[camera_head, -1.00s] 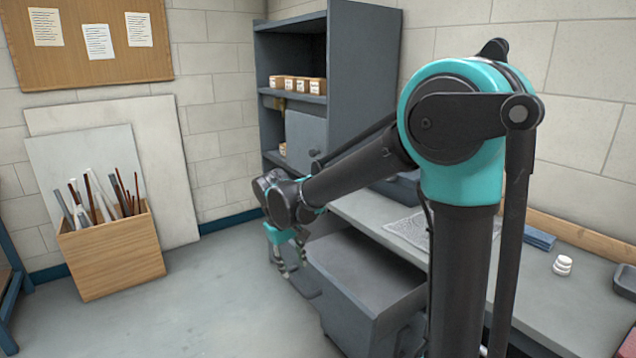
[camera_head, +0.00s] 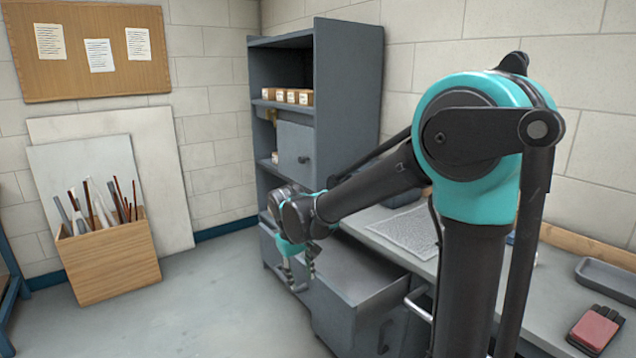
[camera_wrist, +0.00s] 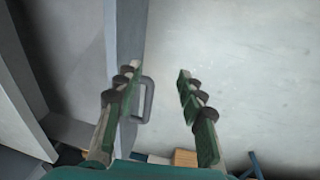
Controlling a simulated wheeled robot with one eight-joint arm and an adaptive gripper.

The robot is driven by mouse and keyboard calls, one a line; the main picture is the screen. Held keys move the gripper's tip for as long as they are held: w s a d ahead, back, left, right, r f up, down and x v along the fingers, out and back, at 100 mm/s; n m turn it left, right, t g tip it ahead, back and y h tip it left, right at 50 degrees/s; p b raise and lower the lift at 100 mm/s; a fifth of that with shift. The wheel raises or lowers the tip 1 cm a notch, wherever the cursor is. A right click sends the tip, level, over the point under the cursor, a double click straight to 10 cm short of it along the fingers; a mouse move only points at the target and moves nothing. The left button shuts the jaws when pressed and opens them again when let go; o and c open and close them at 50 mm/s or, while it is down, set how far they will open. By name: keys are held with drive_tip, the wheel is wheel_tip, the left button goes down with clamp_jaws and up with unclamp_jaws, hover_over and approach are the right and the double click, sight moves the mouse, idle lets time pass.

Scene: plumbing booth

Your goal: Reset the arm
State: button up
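My arm, dark grey with a teal joint, reaches from the right of the head view toward the cabinets. My gripper (camera_head: 304,278) hangs at its end, in front of the grey drawer unit (camera_head: 345,310) below the workbench.
A tall grey shelf (camera_head: 345,85) with small boxes stands behind my arm. The workbench (camera_head: 550,280) on the right carries a grey tray (camera_head: 606,278) and a red-and-black item (camera_head: 596,328). A wooden bin (camera_head: 108,262) of rods stands at left. The floor between is clear.

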drive_tip(key=s+d+m+t+y, duration=0.15)
drive_tip(key=d+m+t, duration=0.45)
drive_tip(key=d, duration=1.8)
drive_tip(key=s+f+g, duration=0.3)
drive_tip(key=s+f, duration=0.5)
drive_tip(key=s, duration=0.5)
drive_tip(key=shift+m, duration=0.3)
